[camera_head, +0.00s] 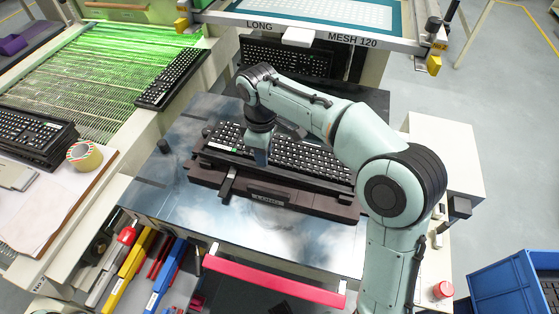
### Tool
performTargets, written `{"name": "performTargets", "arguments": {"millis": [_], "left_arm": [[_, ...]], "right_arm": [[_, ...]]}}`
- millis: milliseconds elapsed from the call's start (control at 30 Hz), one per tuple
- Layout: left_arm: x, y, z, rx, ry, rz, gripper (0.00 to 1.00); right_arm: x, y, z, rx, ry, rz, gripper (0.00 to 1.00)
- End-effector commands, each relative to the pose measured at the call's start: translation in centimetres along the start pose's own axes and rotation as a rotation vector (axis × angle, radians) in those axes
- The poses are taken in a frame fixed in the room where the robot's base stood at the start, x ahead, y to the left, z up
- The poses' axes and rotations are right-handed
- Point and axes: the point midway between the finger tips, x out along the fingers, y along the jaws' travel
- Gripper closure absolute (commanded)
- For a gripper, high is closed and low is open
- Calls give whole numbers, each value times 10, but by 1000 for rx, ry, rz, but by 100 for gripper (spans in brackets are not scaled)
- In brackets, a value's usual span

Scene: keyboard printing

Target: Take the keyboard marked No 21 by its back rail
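A dark keyboard (310,158) with black keys, some light keys at its left end, lies in a dark fixture (263,192) on the metal table. The number 21 is not readable on any keyboard. My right gripper (259,153) points down at the left part of this keyboard, over or at its far side. Whether its fingers touch the keyboard or are shut cannot be made out. The wrist and forearm hide part of the keyboard's back edge. Other keyboards lie under the screen frame (285,57), on the green-lit conveyor (172,79) and in a stack at left (32,135). My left gripper is not in view.
A screen frame marked LONG and MESH 120 (318,38) spans the back. A tape roll (85,155) stands at left. Several tools (135,262) lie at the lower left, beside a red bar (275,277). A blue crate (510,285) stands at lower right. Bare table shows around the fixture.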

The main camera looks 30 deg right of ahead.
Motion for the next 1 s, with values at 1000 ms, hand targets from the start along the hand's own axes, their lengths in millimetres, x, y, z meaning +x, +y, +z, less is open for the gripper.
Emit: {"name": "performTargets", "arguments": {"millis": [1000], "left_arm": [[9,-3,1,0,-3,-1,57]], "right_arm": [[59,2,-4,0,1,0,100]]}}
